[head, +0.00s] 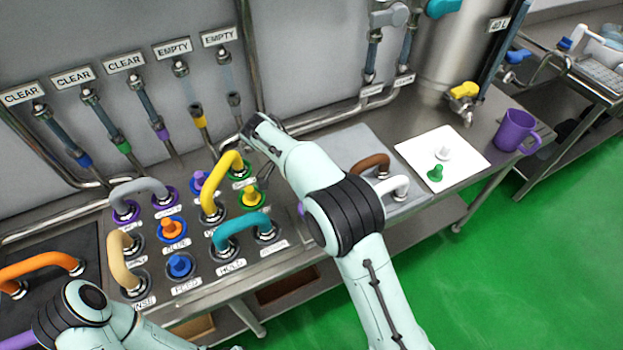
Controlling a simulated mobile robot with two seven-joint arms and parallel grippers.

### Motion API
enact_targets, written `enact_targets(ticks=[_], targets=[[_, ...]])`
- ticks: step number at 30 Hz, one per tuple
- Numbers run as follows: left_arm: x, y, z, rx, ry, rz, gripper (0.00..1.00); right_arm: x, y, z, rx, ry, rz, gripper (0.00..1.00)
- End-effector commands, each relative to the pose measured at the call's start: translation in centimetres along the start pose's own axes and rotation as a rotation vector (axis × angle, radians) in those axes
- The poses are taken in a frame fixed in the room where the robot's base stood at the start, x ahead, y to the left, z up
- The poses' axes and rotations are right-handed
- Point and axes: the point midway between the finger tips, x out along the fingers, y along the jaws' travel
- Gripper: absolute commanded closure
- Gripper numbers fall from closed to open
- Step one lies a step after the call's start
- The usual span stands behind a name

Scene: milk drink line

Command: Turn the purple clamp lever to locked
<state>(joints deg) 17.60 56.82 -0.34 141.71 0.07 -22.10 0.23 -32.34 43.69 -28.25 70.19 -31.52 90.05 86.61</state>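I cannot single out a purple clamp lever for certain. A purple knob (200,180) stands at the back of the port panel, left of the yellow curved pipe (211,198). Purple rings (125,214) circle the feet of the grey curved pipe (140,187). A purple collar (162,133) sits on the third hose. My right arm reaches over the panel's right side. Its far end (262,132) is near the wall pipes, and its fingers are not clear. My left arm shows at the lower left; its gripper is not visible.
Blue (180,266) and orange (171,228) knobs and a teal curved pipe (242,228) crowd the panel. A white mat (470,147) with small parts and a purple mug (515,130) stand to the right. Green floor is clear in front.

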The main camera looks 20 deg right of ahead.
Motion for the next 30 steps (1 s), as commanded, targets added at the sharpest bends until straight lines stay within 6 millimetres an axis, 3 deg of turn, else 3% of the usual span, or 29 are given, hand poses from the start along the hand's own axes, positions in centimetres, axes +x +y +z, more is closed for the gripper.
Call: enact_targets(ticks=[30], targets=[[-0.26, 0.15, -0.16, 0.001, 0.002, 0.001, 0.57, 0.32, 0.72, -0.49, 0.003, -0.002, 0.002, 1.00]])
